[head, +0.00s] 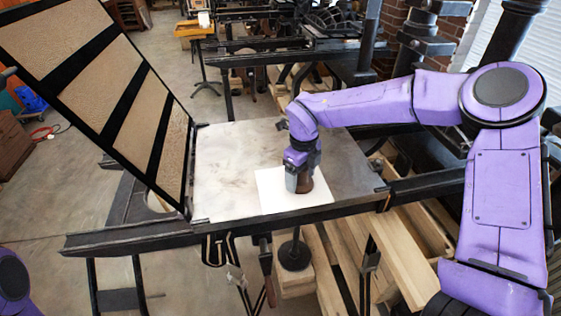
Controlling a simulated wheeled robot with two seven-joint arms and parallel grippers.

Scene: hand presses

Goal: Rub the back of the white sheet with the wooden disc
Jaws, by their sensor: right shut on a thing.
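The white sheet (272,193) lies on the grey press bed (225,160), close to its front edge. My right gripper (300,186) comes down from above over the right part of the sheet. It is shut on the brown wooden disc (305,181), which is partly hidden by the gripper. The disc is at the sheet; I cannot tell whether it touches the paper. My left gripper is not in view; only a purple part of my left arm shows at the lower left edge.
A raised hinged frame (115,80) with black bars and tan panels tilts up on the left of the bed. A dark rail (240,222) runs along the bed's front. Wooden beams (400,255) lie below right. The bed's left part is clear.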

